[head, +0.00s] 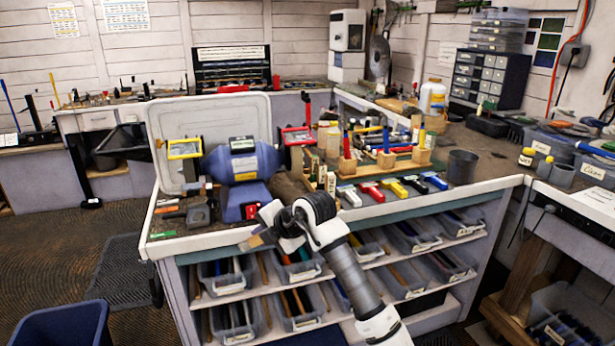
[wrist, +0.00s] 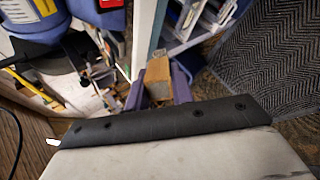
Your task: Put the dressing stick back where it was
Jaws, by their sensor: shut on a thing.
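The dressing stick (wrist: 158,72) is a short tan-brown block with a greyish end. In the wrist view it sits between the two bluish fingers of my gripper (wrist: 159,90), which is shut on it. In the head view my gripper (head: 266,230) is at the front edge of the workbench (head: 330,222), in front of the blue bench grinder (head: 240,163). The stick shows only as a small tan patch there (head: 256,241), partly hidden by the gripper. I cannot tell from these views how far it is above the bench top.
Small tools and a grey block (head: 198,214) lie left of the grinder. To the right are several coloured clamps (head: 371,191), a wooden rack (head: 385,160) and a dark cup (head: 462,167). Bins (head: 238,318) fill the shelves below. A blue tub (head: 58,325) stands on the floor.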

